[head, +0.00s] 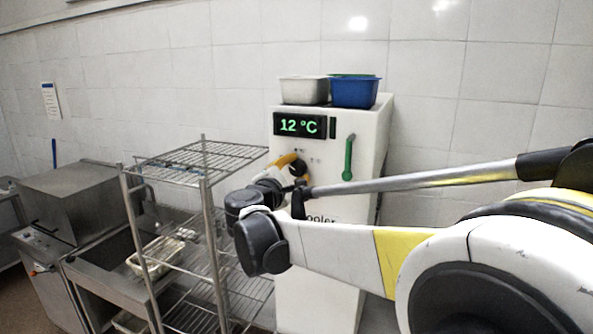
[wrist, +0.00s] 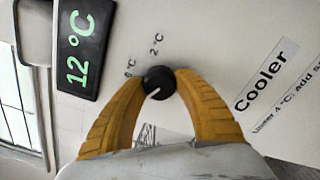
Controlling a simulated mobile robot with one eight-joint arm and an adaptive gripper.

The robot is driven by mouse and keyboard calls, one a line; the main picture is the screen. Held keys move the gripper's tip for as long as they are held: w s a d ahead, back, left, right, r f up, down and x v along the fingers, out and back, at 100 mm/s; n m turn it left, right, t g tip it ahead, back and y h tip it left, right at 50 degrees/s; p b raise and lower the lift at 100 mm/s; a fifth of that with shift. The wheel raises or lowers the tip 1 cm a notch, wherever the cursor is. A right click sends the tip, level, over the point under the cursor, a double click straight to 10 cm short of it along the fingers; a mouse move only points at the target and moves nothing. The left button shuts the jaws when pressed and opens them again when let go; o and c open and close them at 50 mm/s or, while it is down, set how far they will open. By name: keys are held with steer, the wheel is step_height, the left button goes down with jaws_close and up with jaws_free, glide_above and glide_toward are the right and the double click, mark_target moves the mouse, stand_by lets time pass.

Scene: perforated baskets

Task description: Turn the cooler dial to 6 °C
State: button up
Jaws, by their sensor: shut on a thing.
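The white cooler (head: 318,290) stands against the tiled wall. Its display (head: 299,125) reads 12 °C in green; the display (wrist: 82,50) also shows, turned sideways, in the wrist view. The round black dial (wrist: 158,82) sits on the cooler front with a pale pointer line on its face. Small markings beside it include 2 °C and another that is hard to read. The yellow fingers of my gripper (wrist: 159,84) are closed on the dial from both sides. In the head view my gripper (head: 298,168) is at the cooler front, and the dial is mostly hidden there.
A green handle (head: 348,158) is on the cooler front, right of the dial. A grey bin (head: 303,91) and a blue bin (head: 354,93) stand on top of the cooler. A metal wire rack (head: 205,180) stands close on the left, beside a steel counter.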

steer(key=o, duration=1.2)
steer(key=v, duration=1.2)
